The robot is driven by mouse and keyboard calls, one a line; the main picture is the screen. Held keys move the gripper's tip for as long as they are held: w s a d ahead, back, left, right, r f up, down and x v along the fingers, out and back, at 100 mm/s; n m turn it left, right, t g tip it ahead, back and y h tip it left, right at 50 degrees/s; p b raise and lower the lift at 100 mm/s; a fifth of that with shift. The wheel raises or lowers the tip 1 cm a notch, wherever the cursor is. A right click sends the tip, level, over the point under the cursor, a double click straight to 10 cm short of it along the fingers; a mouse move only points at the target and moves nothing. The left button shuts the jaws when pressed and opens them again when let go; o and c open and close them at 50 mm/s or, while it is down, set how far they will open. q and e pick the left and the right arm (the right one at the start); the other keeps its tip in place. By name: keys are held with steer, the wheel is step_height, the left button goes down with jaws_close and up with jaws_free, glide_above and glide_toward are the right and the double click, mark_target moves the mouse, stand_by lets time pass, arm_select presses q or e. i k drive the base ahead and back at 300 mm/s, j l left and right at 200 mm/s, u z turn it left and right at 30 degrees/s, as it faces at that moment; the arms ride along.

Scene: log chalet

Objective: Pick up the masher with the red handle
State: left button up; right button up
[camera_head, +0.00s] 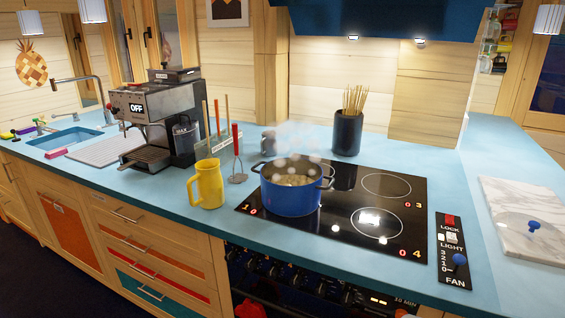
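The masher with the red handle (236,143) stands upright on the blue counter, handle up and its metal mashing head (238,178) down. It is right of the yellow jug (208,187) and left of the blue pot (291,197). Wooden-handled tools (216,118) stand just behind and left of it, by a small sign. Neither of my grippers shows in the head view.
The steaming blue pot sits on the black hob (398,239). A coffee machine (157,122) stands to the left, and a black holder with sticks (348,132) at the back. The counter front edge runs below the jug.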

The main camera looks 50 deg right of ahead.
mark_target(234, 125)
steer(key=z, duration=1.35)
